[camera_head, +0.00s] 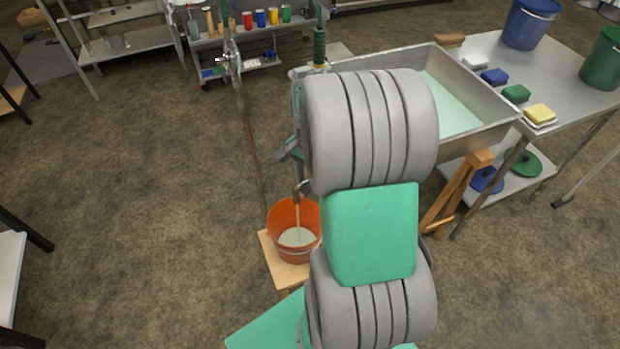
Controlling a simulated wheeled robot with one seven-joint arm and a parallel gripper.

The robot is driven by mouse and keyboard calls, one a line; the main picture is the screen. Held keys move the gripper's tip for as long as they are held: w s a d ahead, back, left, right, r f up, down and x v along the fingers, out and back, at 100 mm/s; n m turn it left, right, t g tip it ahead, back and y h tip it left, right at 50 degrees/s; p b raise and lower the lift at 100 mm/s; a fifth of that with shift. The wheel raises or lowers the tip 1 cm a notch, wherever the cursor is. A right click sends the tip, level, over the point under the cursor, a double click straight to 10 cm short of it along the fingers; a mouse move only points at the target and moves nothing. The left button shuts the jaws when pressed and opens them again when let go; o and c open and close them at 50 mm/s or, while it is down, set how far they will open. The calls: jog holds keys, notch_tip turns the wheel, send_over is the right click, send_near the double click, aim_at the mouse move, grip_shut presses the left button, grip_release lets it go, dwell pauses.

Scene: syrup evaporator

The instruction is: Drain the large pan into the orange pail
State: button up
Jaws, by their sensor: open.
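The large pan (483,128) is a rectangular metal basin with pale greenish liquid in it, at the upper right. My arm covers its left part. The orange pail (278,222) stands upright below the pan's near left side and holds pale liquid. A thin pale stream falls into it from a small brownish spout (299,192). The spout's upper end and any valve handle are hidden by my arm. My gripper (288,150) shows only in part at the left edge of my arm, near and above the spout. It is open; I cannot tell whether it touches anything.
The pail stands on a small wooden stool (271,262). A wooden support (452,192) stands under the pan. A metal table (560,75) at the right bears sponges, a blue bucket (530,24) and a green bucket (604,60).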

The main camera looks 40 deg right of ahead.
notch_tip(320, 180, up, 8)
dwell(0.5)
jog(key=shift+f, duration=0.1)
jog(key=shift+c, duration=0.2)
